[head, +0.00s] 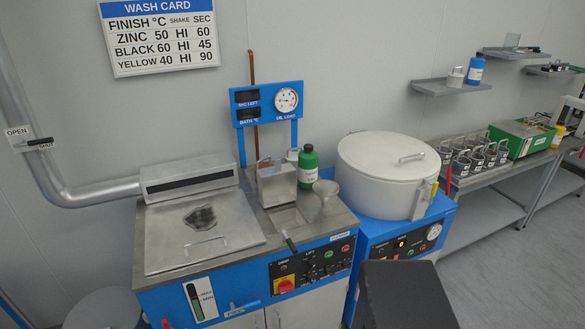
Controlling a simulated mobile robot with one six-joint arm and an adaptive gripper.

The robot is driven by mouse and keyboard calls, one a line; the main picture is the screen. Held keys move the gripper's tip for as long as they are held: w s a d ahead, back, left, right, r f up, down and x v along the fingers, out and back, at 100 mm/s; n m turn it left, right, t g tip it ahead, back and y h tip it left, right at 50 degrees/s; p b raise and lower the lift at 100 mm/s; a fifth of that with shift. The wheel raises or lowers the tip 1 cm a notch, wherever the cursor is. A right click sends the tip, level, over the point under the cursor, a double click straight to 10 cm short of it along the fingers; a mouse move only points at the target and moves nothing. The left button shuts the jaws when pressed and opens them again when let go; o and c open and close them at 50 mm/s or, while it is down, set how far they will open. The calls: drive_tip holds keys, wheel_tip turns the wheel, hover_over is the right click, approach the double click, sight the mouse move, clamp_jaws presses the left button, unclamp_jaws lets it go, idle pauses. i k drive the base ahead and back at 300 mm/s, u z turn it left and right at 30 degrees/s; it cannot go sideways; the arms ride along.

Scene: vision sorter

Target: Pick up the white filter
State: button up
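I cannot make out a white filter for certain in the head view. A pale grey funnel-shaped piece (325,190) stands at the right back of the blue washing machine's top. A small whitish round-topped item (292,156) shows partly behind a green bottle (308,166). A small pale canister (455,77) stands on the wall shelf at the right. I cannot tell whether any of these is the filter. My gripper is not in view.
The blue washer (245,280) has a closed steel lid (205,235) and a steel box (277,185) on top. A large white lidded drum (388,165) stands to its right. Farther right, a bench holds several cups and a green case (520,138). Grey floor (510,275) is clear there.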

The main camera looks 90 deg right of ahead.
sight(291, 157)
drive_tip(key=u, duration=0.05)
drive_tip(key=k, duration=2.2)
drive_tip(key=z, duration=1.8)
drive_tip(key=i, duration=0.45)
drive_tip(key=u, duration=0.2)
